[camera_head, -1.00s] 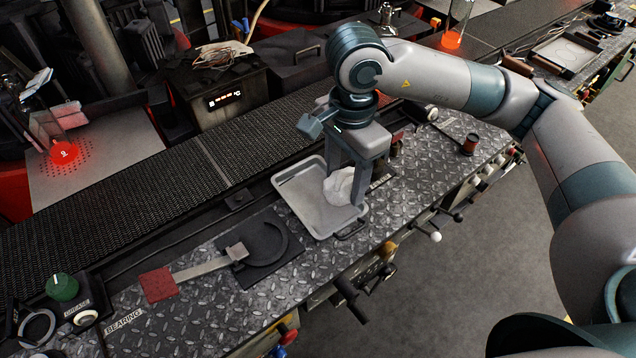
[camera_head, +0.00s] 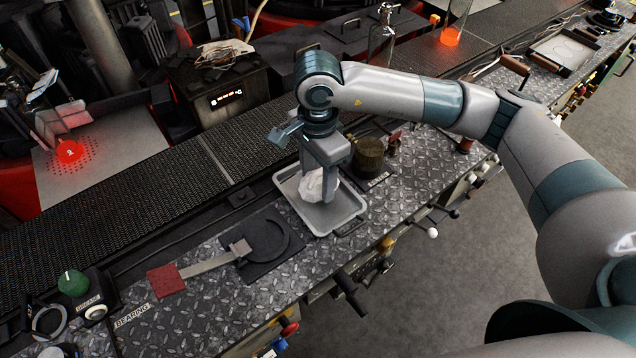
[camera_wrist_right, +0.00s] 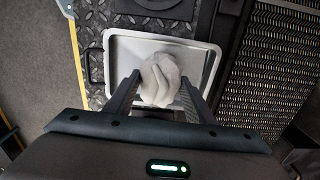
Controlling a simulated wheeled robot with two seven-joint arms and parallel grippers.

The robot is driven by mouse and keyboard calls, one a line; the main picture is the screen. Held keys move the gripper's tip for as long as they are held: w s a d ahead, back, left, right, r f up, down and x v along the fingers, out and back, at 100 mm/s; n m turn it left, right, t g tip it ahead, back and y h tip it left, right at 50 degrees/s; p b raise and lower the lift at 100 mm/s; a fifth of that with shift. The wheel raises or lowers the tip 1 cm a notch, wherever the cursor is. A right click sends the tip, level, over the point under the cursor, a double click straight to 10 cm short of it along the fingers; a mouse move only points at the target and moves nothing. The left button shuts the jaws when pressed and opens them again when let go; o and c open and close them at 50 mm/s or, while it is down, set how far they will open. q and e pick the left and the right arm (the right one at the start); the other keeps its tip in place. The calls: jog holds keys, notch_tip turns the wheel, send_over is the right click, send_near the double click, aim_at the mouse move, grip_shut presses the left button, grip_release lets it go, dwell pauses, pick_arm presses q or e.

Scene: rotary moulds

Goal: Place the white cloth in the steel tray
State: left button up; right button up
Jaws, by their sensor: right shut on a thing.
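The white cloth (camera_head: 314,186) is a crumpled bundle over the steel tray (camera_head: 340,224), a shallow grey rectangular tray on the diamond-plate bench. My right gripper (camera_head: 320,198) points down over the tray, shut on the cloth. In the right wrist view the cloth (camera_wrist_right: 160,80) bunches between the fingers of my right gripper (camera_wrist_right: 158,90), inside the outline of the tray (camera_wrist_right: 120,46). I cannot tell whether the cloth touches the tray floor. My left gripper is not in view.
A black plate with a round recess and a red-handled tool (camera_head: 205,266) lie left of the tray. A dark brass cylinder (camera_head: 369,154) stands just behind it to the right. A mesh conveyor (camera_head: 130,208) runs behind. Knobs and levers line the bench's front edge.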

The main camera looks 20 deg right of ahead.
aim_at(318, 187)
notch_tip(318, 187, down, 3)
jog(key=shift+r+p, duration=0.2)
jog(key=shift+p, duration=0.35)
jog(key=shift+f, duration=0.1)
jog(key=shift+f, duration=0.1)
jog(key=shift+b, duration=0.3)
jog(key=o, duration=1)
